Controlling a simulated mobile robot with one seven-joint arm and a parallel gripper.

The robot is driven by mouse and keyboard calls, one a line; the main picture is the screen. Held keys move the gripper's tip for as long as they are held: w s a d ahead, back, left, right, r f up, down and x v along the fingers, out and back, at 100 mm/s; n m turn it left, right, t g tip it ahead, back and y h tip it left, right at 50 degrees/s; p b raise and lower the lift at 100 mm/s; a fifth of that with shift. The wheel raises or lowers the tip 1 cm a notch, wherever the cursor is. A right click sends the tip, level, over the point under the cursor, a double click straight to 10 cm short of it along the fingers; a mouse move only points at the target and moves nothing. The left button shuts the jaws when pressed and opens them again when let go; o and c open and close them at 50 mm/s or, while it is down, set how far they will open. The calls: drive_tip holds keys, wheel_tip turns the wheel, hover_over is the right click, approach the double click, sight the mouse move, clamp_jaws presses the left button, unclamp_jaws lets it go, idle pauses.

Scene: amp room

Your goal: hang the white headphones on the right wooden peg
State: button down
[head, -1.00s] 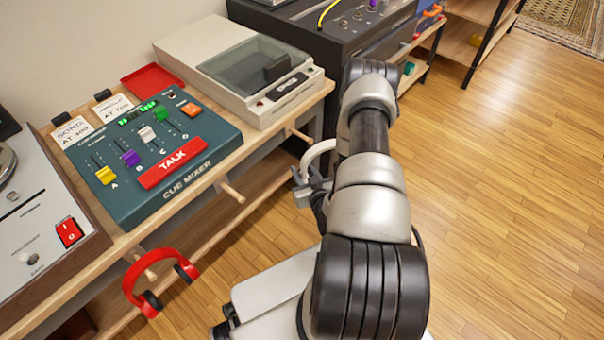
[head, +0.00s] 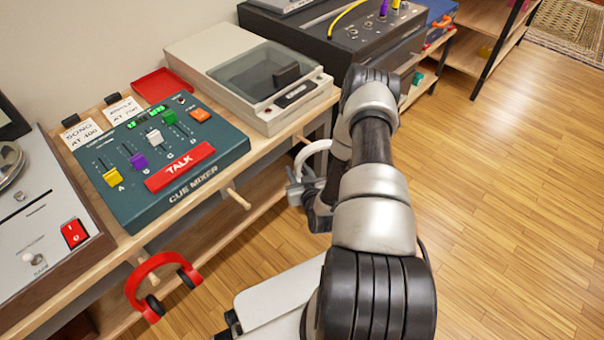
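The white headphones (head: 312,150) show as a pale curved band just left of my arm; the rest is hidden behind the arm. My gripper (head: 297,190) is at the band's lower left end and appears shut on it, with its fingers partly hidden. The right wooden peg (head: 302,139) sticks out from the shelf front beneath the turntable-like unit. The band is close beside its tip; I cannot tell whether they touch. A middle wooden peg (head: 237,198) is bare. Red headphones (head: 160,265) hang on the left peg.
The cue mixer (head: 165,165) and a lidded grey unit (head: 250,75) stand on the wooden shelf, with a red tray (head: 160,84) behind. A dark amp box (head: 345,45) stands beyond. Open wooden floor (head: 500,200) lies to the right.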

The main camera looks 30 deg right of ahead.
drive_tip(key=shift+w+a+f+b, duration=0.25)
drive_tip(key=shift+w+b, duration=0.1)
drive_tip(key=shift+w, duration=0.4)
drive_tip(key=shift+w+a+f+b, duration=0.1)
drive_tip(key=shift+w+a+b, duration=0.2)
drive_tip(key=shift+w, duration=0.45)
drive_tip(key=shift+w+a+f+b, duration=0.25)
drive_tip(key=shift+w+b, duration=0.1)
drive_tip(key=shift+w, duration=0.4)
drive_tip(key=c, duration=1.2)
unclamp_jaws()
drive_tip(key=shift+s, duration=0.15)
drive_tip(key=p+v, duration=0.3)
drive_tip(key=v, duration=1.4)
drive_tip(key=shift+s+a+r+p, duration=0.1)
drive_tip(key=shift+r+p, duration=0.05)
drive_tip(key=shift+p, duration=0.2)
